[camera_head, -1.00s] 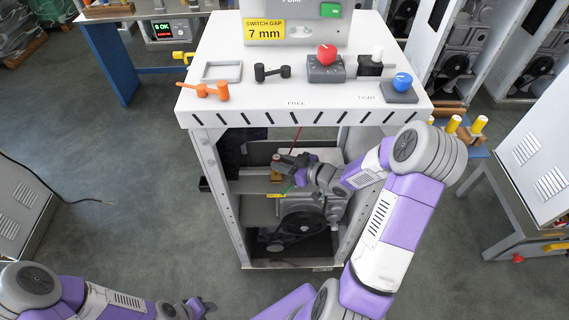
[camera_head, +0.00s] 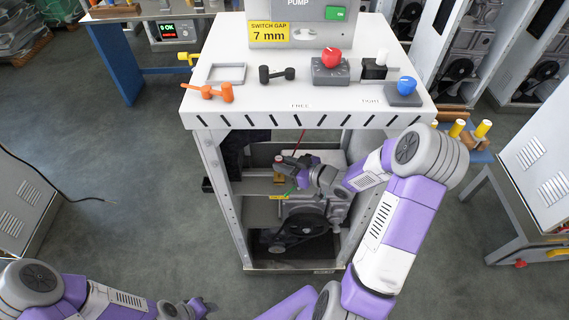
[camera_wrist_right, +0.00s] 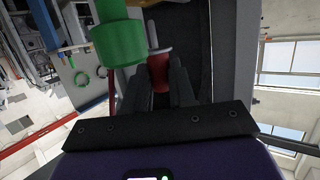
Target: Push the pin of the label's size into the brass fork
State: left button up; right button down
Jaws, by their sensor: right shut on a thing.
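The yellow label (camera_head: 283,32) on the pump unit reads "SWITCH GAP 7 mm". My right gripper (camera_head: 294,168) is inside the open cabinet under the table. In the right wrist view my right gripper (camera_wrist_right: 159,80) is shut on a red pin (camera_wrist_right: 157,70) with a pale rod at its far end. I cannot read the pin's size. A green cylinder (camera_wrist_right: 118,42) is close beside it on the left. A small brass-coloured part (camera_head: 279,186) is in the cabinet near the gripper; I cannot tell whether it is the fork. My left gripper (camera_head: 204,307) is low in the head view, its fingers too small to judge.
The white table (camera_head: 290,95) holds an orange tool (camera_head: 210,92), a black tool (camera_head: 276,74), a red knob (camera_head: 332,57) and a blue knob (camera_head: 406,85). Cabinet posts (camera_head: 222,195) stand close around the right arm. Yellow-topped pegs (camera_head: 482,129) stand at the right.

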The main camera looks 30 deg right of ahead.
jog(key=shift+f+b, duration=0.95)
jog(key=shift+f, duration=0.35)
jog(key=c, duration=0.9)
grip_release()
jog(key=shift+o, duration=0.2)
jog(key=shift+r, duration=0.1)
jog(key=p+v, duration=0.2)
jog(key=v, duration=0.5)
jog(key=shift+s, duration=0.25)
jog(key=shift+d, duration=0.15)
